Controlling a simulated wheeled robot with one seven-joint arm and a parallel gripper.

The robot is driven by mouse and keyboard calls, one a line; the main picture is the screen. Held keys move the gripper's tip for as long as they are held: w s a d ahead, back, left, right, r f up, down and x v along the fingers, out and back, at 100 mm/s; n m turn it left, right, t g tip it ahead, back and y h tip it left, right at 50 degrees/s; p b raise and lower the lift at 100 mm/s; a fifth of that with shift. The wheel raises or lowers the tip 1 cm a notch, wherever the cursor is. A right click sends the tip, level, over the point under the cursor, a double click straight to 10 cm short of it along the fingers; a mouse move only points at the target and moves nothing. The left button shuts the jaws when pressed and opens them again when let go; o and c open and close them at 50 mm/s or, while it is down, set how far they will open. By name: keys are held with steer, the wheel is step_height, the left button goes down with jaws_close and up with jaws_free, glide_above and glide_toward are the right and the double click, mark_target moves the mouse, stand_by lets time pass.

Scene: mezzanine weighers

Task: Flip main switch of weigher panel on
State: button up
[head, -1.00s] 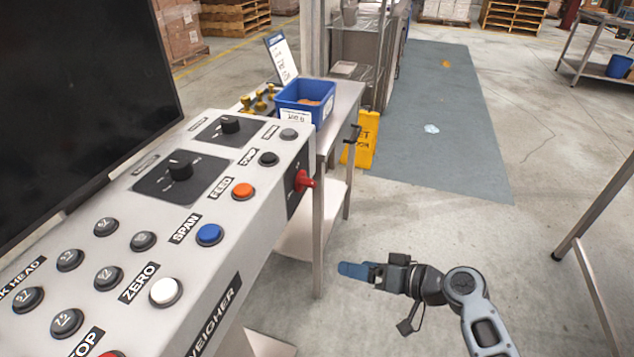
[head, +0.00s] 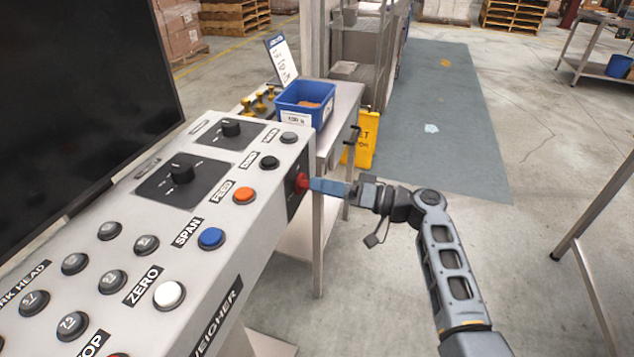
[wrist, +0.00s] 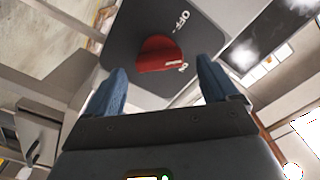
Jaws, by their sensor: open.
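The main switch (head: 301,183) is a red rotary knob on a dark plate (head: 294,197) on the right end face of the weigher panel (head: 262,217). In the wrist view the red knob (wrist: 160,54) lies ahead between my two blue fingertips, with OFF and ON lettering on the plate (wrist: 128,40). The knob's white mark lies by the ON lettering. My gripper (head: 318,186) is open, its blue fingers pointing at the knob from the right. In the wrist view my gripper (wrist: 162,82) straddles the knob; I cannot tell whether the fingers touch it.
Behind the panel, a steel table (head: 343,100) holds a blue bin (head: 304,98) and a sign. A yellow wet-floor sign (head: 366,140) stands beside it. Panel buttons, including the orange FEED button (head: 244,195), are close to the end face.

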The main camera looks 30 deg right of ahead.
steer(key=shift+x, duration=1.3)
steer(key=shift+c, duration=0.5)
steer(key=c, duration=1)
steer(key=shift+o, duration=0.2)
steer(key=m+p, duration=0.1)
steer(key=m, duration=0.7)
steer(key=shift+d+f+m, duration=0.1)
steer(key=shift+f+m, duration=0.05)
steer(key=shift+m, duration=0.15)
